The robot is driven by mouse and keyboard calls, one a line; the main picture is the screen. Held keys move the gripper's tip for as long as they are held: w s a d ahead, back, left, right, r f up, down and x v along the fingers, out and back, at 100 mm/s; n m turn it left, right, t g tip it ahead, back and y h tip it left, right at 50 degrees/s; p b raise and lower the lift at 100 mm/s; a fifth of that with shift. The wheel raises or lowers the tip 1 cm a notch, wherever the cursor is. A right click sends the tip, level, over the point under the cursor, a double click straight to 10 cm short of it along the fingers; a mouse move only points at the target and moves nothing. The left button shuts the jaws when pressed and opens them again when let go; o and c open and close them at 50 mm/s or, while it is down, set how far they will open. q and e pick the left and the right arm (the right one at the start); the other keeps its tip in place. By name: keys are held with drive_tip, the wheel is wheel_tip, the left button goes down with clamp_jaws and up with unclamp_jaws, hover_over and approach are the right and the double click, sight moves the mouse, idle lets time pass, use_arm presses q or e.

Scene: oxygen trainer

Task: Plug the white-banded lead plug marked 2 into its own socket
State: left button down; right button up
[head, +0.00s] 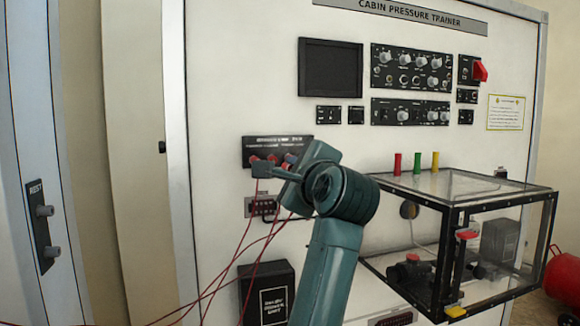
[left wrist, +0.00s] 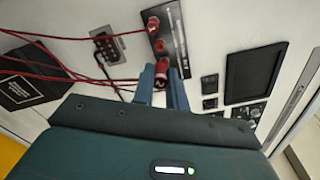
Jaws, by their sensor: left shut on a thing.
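My left gripper (head: 264,170) is at the black socket panel (head: 278,142) on the trainer's wall. In the left wrist view its two fingers (left wrist: 162,88) are shut on a red lead plug (left wrist: 161,68). Light marks show on this plug, but I cannot read a number or make out the white band. A red lead trails left from it. The plug's far end lies at the panel (left wrist: 172,28); I cannot tell whether it is in a socket. Another red plug (left wrist: 153,23) with a lead stands at the panel beyond it. My right gripper is not in view.
Red leads (head: 236,262) hang across the lower wall. A black terminal block (head: 262,206) and a black box (head: 266,291) sit below the panel. A clear chamber (head: 457,190) juts out at right. A dark screen (head: 330,68) is above.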

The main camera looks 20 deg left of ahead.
sight(284, 166)
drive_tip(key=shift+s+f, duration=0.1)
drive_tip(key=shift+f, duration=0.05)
